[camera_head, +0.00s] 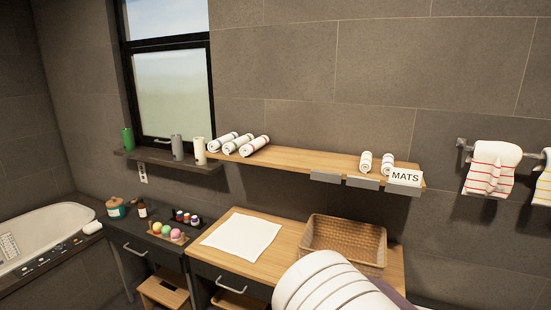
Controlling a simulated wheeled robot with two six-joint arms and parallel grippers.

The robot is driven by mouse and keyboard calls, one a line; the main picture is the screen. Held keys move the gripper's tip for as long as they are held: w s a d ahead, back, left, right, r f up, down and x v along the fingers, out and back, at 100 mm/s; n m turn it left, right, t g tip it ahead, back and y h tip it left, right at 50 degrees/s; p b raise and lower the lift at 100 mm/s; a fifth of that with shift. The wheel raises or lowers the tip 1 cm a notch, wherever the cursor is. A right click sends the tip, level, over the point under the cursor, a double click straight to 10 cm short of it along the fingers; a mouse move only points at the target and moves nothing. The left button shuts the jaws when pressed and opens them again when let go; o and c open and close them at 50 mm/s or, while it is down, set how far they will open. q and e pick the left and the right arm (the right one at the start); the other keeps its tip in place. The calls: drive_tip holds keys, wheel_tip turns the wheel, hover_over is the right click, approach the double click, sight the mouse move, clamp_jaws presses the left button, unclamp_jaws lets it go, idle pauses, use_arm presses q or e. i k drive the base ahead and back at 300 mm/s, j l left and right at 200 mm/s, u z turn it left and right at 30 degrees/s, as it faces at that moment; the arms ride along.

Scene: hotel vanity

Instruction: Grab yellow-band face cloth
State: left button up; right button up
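Three rolled white cloths lie on the left part of the wooden wall shelf: a left roll (222,142), a middle roll (238,143) and a right roll (254,146) with reddish bands. The band colours of the left and middle rolls are too small to tell surely. Two smaller rolls, one (366,162) and another (387,163), stand near the shelf's right end with reddish bands. A white towel with yellow stripes (543,185) hangs at the right edge, partly cut off. Neither of my grippers is in view.
Below are a wicker basket (343,240) and a white mat (241,235) on the counter. A large white banded shape (325,285) covers the bottom. A red-striped towel (492,168) hangs right.

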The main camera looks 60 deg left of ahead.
sight(365, 165)
drive_tip(key=u, duration=1.5)
